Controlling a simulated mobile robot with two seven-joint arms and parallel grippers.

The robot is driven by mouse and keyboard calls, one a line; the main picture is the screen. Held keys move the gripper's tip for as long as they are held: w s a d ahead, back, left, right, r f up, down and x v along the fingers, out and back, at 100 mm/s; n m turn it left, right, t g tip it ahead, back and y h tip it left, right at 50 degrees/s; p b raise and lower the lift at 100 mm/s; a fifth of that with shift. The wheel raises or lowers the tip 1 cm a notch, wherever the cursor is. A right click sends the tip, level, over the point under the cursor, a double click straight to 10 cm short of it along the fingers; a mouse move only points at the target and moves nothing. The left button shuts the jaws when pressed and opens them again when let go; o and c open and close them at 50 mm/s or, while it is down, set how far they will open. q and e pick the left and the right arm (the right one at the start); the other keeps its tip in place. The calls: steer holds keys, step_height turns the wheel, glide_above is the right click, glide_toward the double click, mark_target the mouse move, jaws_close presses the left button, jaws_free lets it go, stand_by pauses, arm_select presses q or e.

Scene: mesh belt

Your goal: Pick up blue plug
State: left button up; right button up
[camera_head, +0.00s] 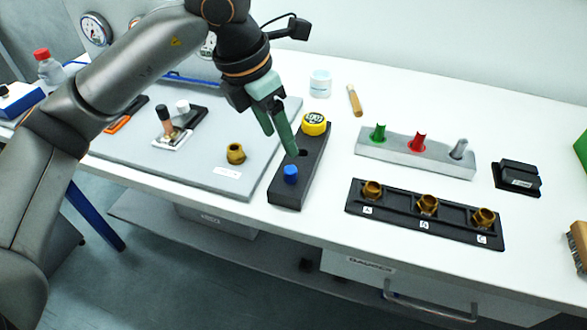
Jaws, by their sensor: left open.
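The blue plug (291,174) stands in the front part of a black block (286,194) near the middle of the table. My left gripper (280,150) comes in from the upper left with its green fingers pointing down, open and empty. Its fingertips are just behind and above the blue plug, over the black block. I cannot tell whether they touch the block. A yellow round cap (314,124) sits at the far end of the same block. My right gripper is out of view.
A grey holder (440,164) with green, red and grey plugs stands to the right. In front of it is a black rack (385,212) with brass sockets. A brass fitting (236,153) sits on the grey board at left. A white jar (320,84) and wooden-handled tool (354,100) stand behind.

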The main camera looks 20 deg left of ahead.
arm_select(q)
glide_above(289, 170)
steer(key=s, duration=0.1)
steer(key=f, duration=0.6)
steer(key=shift+s+a+f, duration=0.2)
steer(key=shift+a+f, duration=0.1)
steer(key=shift+a, duration=0.05)
steer(key=x, duration=0.2)
steer(key=p+x, duration=0.1)
steer(key=x, duration=0.2)
steer(key=shift+w+a, duration=0.15)
steer(key=shift+w, duration=0.1)
jaws_close()
